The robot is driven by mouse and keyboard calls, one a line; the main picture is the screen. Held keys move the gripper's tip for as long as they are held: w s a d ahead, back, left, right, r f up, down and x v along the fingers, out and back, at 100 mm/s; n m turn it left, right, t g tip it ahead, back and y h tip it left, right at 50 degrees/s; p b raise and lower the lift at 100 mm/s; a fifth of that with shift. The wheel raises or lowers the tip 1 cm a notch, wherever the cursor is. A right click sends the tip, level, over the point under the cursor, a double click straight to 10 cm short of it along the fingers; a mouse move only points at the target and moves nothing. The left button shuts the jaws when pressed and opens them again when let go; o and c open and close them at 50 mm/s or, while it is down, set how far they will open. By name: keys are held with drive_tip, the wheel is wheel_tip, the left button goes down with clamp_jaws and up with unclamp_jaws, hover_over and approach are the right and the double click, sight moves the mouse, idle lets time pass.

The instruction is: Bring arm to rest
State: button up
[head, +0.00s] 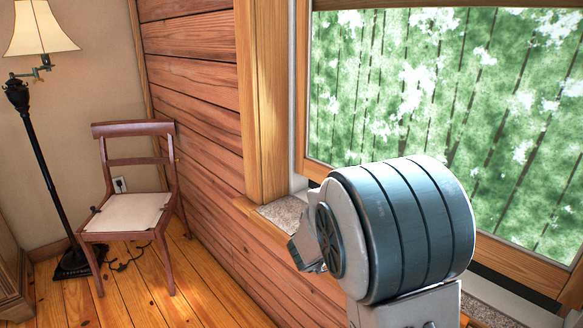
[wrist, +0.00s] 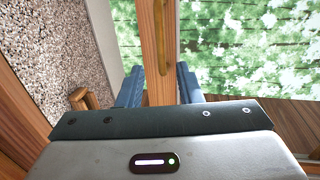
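In the wrist view my gripper (wrist: 160,85) has its two blue fingers spread apart. A wooden window-frame bar (wrist: 160,75) shows in the gap between them. I cannot tell whether the bar lies between the fingers or beyond them, or whether they touch it. A long brass-coloured handle (wrist: 160,38) is on the bar above the fingertips. No loose object shows in the gripper.
The window (head: 440,90) and its stone-topped sill (head: 283,212) are close to my arm. A plank wall (head: 190,95) runs left of it. A wooden chair (head: 130,205) and a floor lamp (head: 40,150) stand at the left. Floor (head: 175,285) between chair and wall is clear.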

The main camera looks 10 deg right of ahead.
drive_tip(key=s+a+r+n+t+y+p, duration=0.2)
drive_tip(key=s+a+r+n+y+p, duration=0.1)
drive_tip(key=a+r+n+y+p, duration=0.95)
drive_tip(key=s+r+n+g+p, duration=0.1)
drive_tip(key=s+n+g+p, duration=0.3)
drive_tip(key=s+n, duration=1.2)
drive_tip(key=s+g, duration=0.4)
drive_tip(key=s, duration=0.2)
drive_tip(key=shift+d+r, duration=0.15)
drive_tip(key=shift+r, duration=0.2)
